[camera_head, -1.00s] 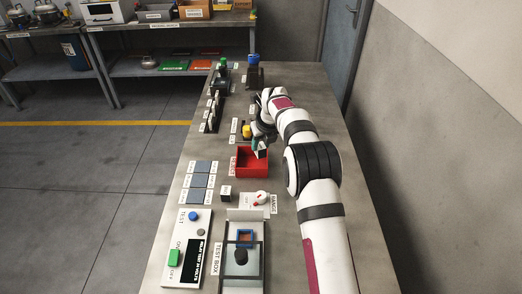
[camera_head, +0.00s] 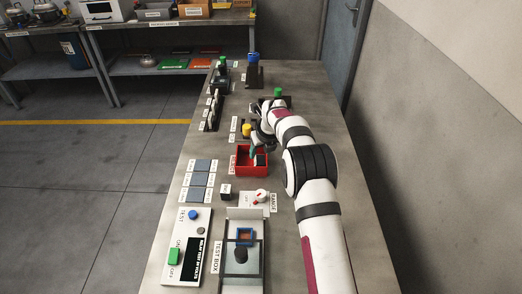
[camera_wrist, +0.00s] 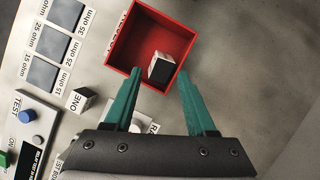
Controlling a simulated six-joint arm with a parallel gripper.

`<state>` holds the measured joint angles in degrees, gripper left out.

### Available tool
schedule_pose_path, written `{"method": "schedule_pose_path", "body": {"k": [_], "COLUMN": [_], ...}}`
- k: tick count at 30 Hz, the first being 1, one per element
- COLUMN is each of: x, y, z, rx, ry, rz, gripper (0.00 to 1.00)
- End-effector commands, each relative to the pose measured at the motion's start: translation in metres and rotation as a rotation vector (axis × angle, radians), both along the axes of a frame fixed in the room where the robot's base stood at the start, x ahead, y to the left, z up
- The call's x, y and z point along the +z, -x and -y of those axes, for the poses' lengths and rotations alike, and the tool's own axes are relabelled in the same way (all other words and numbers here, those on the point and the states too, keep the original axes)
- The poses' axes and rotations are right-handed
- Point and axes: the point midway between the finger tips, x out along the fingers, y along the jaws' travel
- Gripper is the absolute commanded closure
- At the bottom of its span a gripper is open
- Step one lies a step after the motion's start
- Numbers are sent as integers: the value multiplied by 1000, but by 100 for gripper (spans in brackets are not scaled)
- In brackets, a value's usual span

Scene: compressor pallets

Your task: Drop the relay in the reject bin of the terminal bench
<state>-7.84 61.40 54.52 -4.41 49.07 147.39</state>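The red reject bin (camera_head: 242,173) stands on the terminal bench and shows from above in the wrist view (camera_wrist: 126,52). The relay (camera_wrist: 162,67), a small black block with a pale face, is tilted inside the bin's outline, near its lower right side in the wrist view. It shows as a dark block in the head view (camera_head: 260,160). My gripper (camera_wrist: 161,72) has teal fingers spread wider than the relay, with a gap on each side. In the head view my gripper (camera_head: 256,152) is above the bin. Whether the relay rests fully on the bin floor is hard to tell.
A small cube marked ONE (camera_wrist: 80,101) and a range dial (camera_head: 261,196) stand near the bin. Blue-grey ohm pads (camera_head: 201,180) lie left of it. The test box (camera_head: 242,255) is closer to the camera. A yellow-topped part (camera_head: 247,130) stands just behind the bin.

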Motion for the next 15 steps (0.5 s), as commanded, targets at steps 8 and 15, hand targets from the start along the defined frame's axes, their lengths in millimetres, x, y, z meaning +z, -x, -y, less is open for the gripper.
{"method": "schedule_pose_path", "body": {"k": [8, 15], "x": [0, 39], "y": [0, 9], "z": [0, 4], "rx": [0, 0], "ry": [0, 1], "rz": [0, 5], "gripper": [34, 34]}}
